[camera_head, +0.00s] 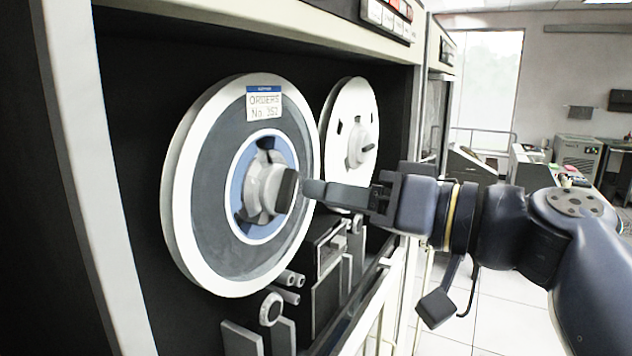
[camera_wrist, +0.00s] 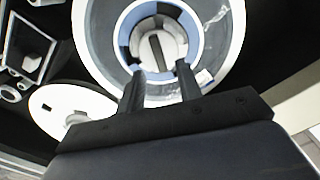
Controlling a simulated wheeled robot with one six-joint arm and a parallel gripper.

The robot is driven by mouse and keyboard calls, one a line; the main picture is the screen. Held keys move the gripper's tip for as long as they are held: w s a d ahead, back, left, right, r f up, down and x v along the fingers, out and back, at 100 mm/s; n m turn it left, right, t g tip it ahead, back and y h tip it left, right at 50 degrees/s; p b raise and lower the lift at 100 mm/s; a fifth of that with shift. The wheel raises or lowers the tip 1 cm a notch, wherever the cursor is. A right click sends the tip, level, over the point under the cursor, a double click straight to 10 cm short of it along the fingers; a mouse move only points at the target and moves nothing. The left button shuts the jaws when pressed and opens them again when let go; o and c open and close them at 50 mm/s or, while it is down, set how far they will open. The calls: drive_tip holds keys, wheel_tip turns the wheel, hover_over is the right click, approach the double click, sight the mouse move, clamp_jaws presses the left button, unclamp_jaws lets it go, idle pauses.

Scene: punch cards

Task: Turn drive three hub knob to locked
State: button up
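The hub knob (camera_head: 287,191) is a dark bar on a grey hub (camera_head: 262,188) at the centre of the large tape reel (camera_head: 205,190). In the wrist view the knob's bar (camera_wrist: 156,52) runs nearly upright in the picture, tilted slightly. My gripper (camera_head: 307,188) points at the knob from the right, its tips close to it. In the wrist view my gripper (camera_wrist: 160,72) is open, with the bar showing beyond the gap between its two fingers. I see nothing held, and cannot tell whether the tips touch the hub. No lock marking or drive number is readable.
A second, white reel (camera_head: 350,145) sits behind to the right. The large reel carries a label (camera_head: 264,104) reading ORDERS. Tape guides and rollers (camera_head: 271,308) stick out below the reel. The cabinet's pale frame (camera_head: 75,150) stands at the left. Open floor lies at the right.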

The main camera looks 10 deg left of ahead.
sight(293, 188)
drive_tip(key=shift+p+x, duration=0.55)
drive_tip(key=shift+x, duration=1.5)
drive_tip(key=shift+c, duration=0.3)
clamp_jaws()
